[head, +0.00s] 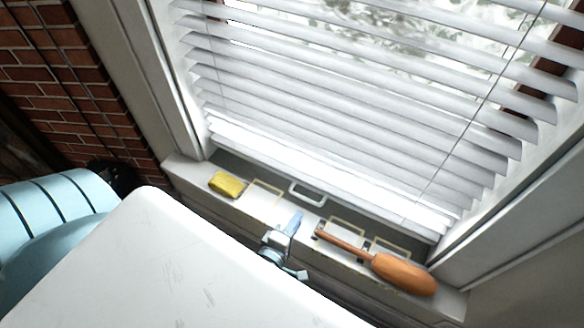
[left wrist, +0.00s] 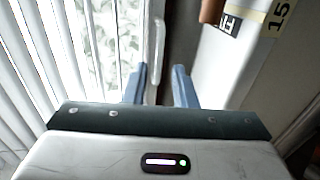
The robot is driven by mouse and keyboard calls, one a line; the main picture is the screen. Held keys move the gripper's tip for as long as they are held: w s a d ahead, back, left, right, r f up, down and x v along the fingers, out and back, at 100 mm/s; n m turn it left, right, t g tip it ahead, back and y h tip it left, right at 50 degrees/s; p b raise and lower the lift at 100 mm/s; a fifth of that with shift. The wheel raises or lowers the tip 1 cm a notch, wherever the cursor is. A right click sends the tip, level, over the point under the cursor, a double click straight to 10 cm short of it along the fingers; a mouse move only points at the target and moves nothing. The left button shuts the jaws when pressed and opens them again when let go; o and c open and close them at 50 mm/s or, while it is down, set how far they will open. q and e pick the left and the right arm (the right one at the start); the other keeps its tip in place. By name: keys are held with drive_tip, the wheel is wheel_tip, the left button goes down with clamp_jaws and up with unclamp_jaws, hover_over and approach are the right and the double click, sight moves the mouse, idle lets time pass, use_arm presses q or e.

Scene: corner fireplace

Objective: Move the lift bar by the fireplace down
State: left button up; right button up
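The lift bar (head: 308,194) looks like a white U-shaped handle low on the window frame, just above the sill. In the left wrist view a white upright bar (left wrist: 154,55), apparently the same handle, shows between my fingers in the picture. My left gripper (head: 288,235) is in front of the sill, just below the handle in the head view. Its blue fingers are apart with a gap between them in the left wrist view (left wrist: 160,72), and nothing is clamped. I cannot tell whether they touch the bar. My right gripper is not in view.
White blinds (head: 350,90) hang down in front of the window. On the sill (head: 195,178) lie a yellow sponge-like block (head: 227,184) to the left and an orange-brown handled tool (head: 400,272) to the right, close to my gripper. A brick wall (head: 60,70) stands left.

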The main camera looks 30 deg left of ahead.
use_arm(q)
drive_tip(key=shift+s+r+p, duration=0.15)
drive_tip(key=shift+s+p, duration=0.55)
drive_tip(key=shift+p, duration=0.55)
